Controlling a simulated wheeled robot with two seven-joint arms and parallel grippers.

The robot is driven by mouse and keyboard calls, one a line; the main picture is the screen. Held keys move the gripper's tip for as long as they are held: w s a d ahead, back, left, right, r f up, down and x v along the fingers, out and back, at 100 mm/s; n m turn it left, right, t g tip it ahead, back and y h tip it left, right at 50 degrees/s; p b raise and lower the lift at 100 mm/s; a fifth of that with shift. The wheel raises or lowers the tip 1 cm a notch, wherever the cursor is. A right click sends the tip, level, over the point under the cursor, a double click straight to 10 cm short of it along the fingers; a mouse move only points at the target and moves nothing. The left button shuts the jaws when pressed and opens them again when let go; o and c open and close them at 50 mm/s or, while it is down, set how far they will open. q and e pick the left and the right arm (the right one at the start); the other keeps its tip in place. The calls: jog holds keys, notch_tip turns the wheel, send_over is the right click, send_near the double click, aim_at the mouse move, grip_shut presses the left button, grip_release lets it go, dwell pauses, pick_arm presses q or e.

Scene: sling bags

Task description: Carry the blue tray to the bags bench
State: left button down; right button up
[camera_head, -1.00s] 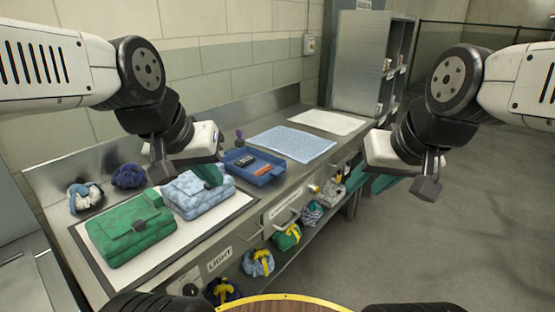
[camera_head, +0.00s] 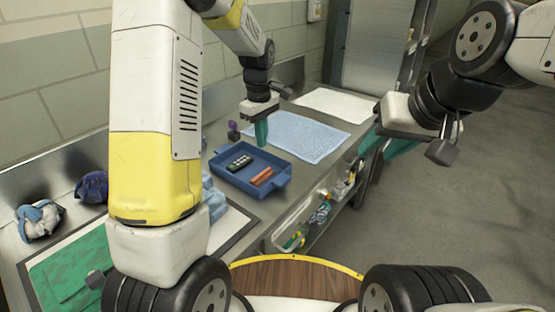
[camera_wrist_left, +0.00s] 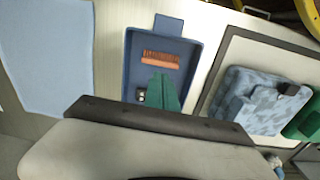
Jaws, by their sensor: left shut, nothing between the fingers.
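The blue tray (camera_head: 222,180) sits on the grey bench, holding a dark remote-like item (camera_head: 238,162) and an orange item (camera_head: 262,176). My left gripper (camera_head: 262,142) points down at the tray's far edge, its green fingers shut and empty. In the left wrist view the fingers (camera_wrist_left: 162,92) overlap the tray (camera_wrist_left: 198,57) and partly hide the dark item; I cannot tell whether they touch the tray. My right gripper (camera_head: 398,148) hangs at the right beyond the bench edge, its teal fingers mostly hidden behind the wrist.
A light blue mat (camera_head: 310,135) and a white mat (camera_head: 338,104) lie beyond the tray. A green bag (camera_head: 65,278) and a mostly hidden blue bag (camera_wrist_left: 240,105) lie at the left. Open floor is at right.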

aim_at(264, 176)
pick_arm(q)
jog(key=shift+n, duration=0.3)
jog(key=f, duration=1.1)
jog(key=shift+w, duration=0.25)
jog(key=s+d, duration=0.1)
jog(key=d, duration=0.2)
jog(key=shift+s+f, duration=0.1)
jog(key=shift+s, duration=0.25)
jog(key=shift+s+d, duration=0.25)
jog(key=s+d, duration=0.7)
jog(key=d, duration=0.4)
jog(key=shift+s+d, duration=0.4)
